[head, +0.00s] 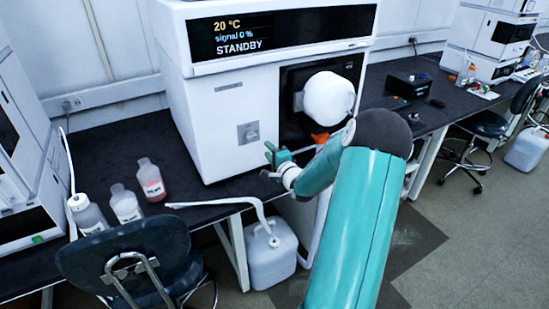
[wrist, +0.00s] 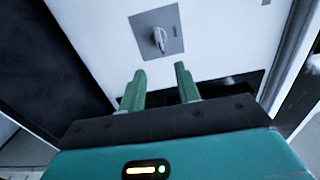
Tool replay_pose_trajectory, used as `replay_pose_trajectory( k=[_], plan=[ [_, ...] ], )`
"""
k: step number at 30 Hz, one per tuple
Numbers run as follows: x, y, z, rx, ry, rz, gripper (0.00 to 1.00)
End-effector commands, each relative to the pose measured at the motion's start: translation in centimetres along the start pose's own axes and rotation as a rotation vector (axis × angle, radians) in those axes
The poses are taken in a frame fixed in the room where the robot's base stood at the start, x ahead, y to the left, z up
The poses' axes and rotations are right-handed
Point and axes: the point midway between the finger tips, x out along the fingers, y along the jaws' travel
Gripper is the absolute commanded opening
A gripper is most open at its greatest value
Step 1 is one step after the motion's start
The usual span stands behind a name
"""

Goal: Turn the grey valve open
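The grey valve (head: 249,132) is a small lever handle on a square grey plate, on the lower front of the white instrument. In the wrist view the valve handle (wrist: 159,39) is near the top middle, beyond my fingertips. My gripper (head: 271,163) is just below and slightly right of the valve in the head view. In the wrist view my gripper (wrist: 158,78) has its two green fingers apart with nothing between them. The fingers do not appear to touch the valve. The handle looks roughly upright in the wrist view.
The white instrument (head: 205,100) shows STANDBY on its display (head: 265,35). Several bottles, one with pink liquid (head: 151,180), stand left on the black bench (head: 110,150). A chair (head: 130,260) and a white canister (head: 271,255) stand in front. A white tube (head: 215,202) crosses the bench edge.

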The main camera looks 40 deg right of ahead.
Motion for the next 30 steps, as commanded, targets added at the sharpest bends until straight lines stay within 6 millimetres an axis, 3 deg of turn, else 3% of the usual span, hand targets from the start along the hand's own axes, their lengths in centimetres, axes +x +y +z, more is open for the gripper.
replay_pose_trajectory(
  k=[3, 9, 26, 30],
  plan=[
    [-2.1, 0.0, -0.1, 0.0, 0.002, 0.001, 0.33],
    [-3.6, 0.0, 0.1, 0.0, -0.001, 0.0, 0.33],
    [-3.6, 0.0, 0.1, -0.001, -0.001, 0.001, 0.33],
    [-3.1, -0.6, 1.4, -0.064, -0.011, 0.04, 0.33]
  ],
)
